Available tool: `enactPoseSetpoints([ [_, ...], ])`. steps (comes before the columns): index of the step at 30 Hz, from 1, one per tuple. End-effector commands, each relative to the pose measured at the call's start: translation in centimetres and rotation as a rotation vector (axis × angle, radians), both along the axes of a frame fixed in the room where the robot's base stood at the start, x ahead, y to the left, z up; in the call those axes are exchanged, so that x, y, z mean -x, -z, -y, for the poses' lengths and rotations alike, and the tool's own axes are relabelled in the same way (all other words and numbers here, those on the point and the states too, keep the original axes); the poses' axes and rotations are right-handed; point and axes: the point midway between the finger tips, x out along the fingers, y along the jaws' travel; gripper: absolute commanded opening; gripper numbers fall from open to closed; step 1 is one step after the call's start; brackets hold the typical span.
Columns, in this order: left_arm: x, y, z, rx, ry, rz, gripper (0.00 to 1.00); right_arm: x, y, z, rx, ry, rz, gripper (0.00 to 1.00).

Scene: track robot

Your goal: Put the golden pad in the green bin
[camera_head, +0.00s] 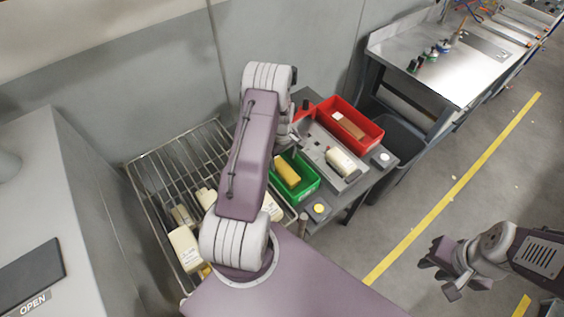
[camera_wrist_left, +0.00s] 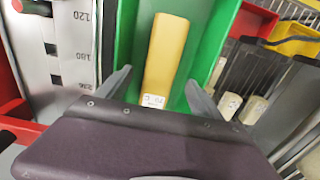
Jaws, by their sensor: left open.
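The golden pad (camera_head: 287,172) is a yellow block lying inside the green bin (camera_head: 309,191). In the left wrist view the golden pad (camera_wrist_left: 166,50) runs lengthwise along the floor of the green bin (camera_wrist_left: 213,45), with a small printed label at its near end. My left gripper (camera_wrist_left: 158,88) is open, one finger on each side of the pad's near end in the picture; I see no grip on it. In the head view my left arm partly hides that gripper. My right gripper (camera_head: 441,272) appears open and empty above the floor at the lower right.
A red bin (camera_head: 368,128) holding a brown block stands behind the green bin. A grey scale tray (camera_head: 318,143) with a cream bottle lies between them. A wire rack (camera_head: 150,180) with several pale packages is at left.

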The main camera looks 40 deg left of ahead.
Motion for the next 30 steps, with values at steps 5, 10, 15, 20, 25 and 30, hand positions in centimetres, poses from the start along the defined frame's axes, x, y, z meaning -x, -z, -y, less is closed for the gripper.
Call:
enactPoseSetpoints([
  [5,-0.2,-3.4,-0.1,-0.002,0.0,0.006,0.76,0.0,1.2,0.0,0.0,0.0,0.0,0.31],
  [10,-0.1,-6.2,0.0,-0.001,0.0,0.002,0.76,0.0,1.7,0.0,0.0,0.0,0.0,0.31],
  [15,0.0,-7.2,0.0,0.0,0.0,0.0,0.76,0.0,1.8,0.0,0.0,0.0,0.0,0.31],
  [20,0.0,-7.2,0.0,0.0,0.0,0.0,0.76,0.0,1.7,0.0,0.0,0.0,0.0,0.31],
  [25,0.0,-7.2,0.0,0.0,0.0,0.0,0.76,0.0,1.7,0.0,0.0,0.0,0.0,0.31],
  [30,0.0,-7.2,0.0,0.0,0.0,0.0,0.76,0.0,1.7,0.0,0.0,0.0,0.0,0.31],
])
